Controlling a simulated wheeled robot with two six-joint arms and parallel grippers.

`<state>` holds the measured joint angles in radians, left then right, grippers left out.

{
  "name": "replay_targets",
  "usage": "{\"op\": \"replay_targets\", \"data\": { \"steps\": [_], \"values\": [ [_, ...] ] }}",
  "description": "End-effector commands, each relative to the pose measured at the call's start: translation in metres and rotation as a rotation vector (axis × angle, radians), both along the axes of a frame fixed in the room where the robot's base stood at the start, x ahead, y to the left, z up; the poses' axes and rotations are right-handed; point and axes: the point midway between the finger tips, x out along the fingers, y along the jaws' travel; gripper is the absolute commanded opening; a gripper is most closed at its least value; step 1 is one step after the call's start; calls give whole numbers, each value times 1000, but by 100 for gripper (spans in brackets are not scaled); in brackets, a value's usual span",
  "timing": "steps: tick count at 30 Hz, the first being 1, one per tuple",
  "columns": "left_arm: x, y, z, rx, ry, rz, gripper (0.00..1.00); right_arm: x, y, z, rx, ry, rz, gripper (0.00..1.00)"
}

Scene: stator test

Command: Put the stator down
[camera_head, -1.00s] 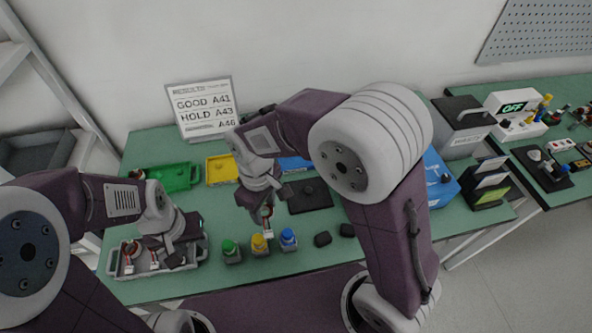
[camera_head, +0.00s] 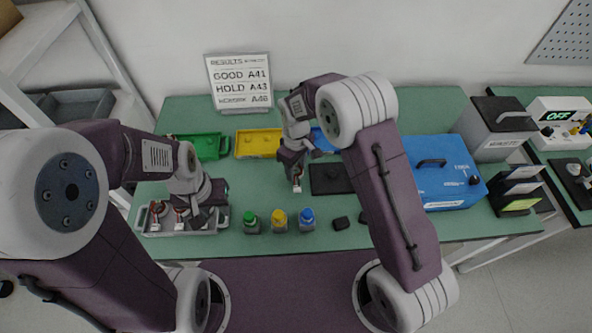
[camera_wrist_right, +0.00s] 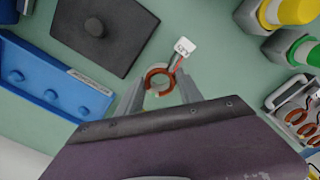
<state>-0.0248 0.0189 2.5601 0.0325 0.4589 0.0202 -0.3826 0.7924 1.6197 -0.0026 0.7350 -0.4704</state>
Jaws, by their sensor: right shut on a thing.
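The tag's print is too small to read surely. In the head view the right gripper (camera_head: 297,168) points down over the green bench, left of the black pad (camera_head: 347,180) and behind the capped bottles. The held ring is mostly hidden there; its tag hangs below the fingers. My left gripper (camera_head: 196,212) is over the grey tray (camera_head: 150,233), which holds several stators (camera_wrist_right: 300,127). Its jaw opening is unclear.
Green (camera_head: 208,146), yellow (camera_head: 258,143) and blue (camera_wrist_right: 60,80) trays line the back, before the results board (camera_head: 240,82). Green (camera_head: 250,222), yellow (camera_head: 279,221) and blue-capped (camera_head: 307,219) bottles stand in front. A blue box (camera_head: 440,172) stands right.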

Motion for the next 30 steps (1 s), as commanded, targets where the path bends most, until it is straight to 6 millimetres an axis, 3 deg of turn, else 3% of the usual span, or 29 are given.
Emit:
{"op": "replay_targets", "data": {
  "steps": [4,14,15,17,26,30],
  "values": [
    [0,0,2,0,0,0,36,0,0,-18,0,0,0,0],
    [0,0,-1,0,0,0,36,0,0,-23,0,0,0,0],
    [0,0,-1,0,0,0,36,0,0,-23,0,0,0,46],
    [0,0,0,0,0,0,36,0,0,-22,0,0,0,62],
    [0,0,0,0,0,0,36,0,0,-21,1,-1,0,65],
    [0,0,1,0,0,0,36,1,1,-6,2,-4,0,65]
  ]
}}
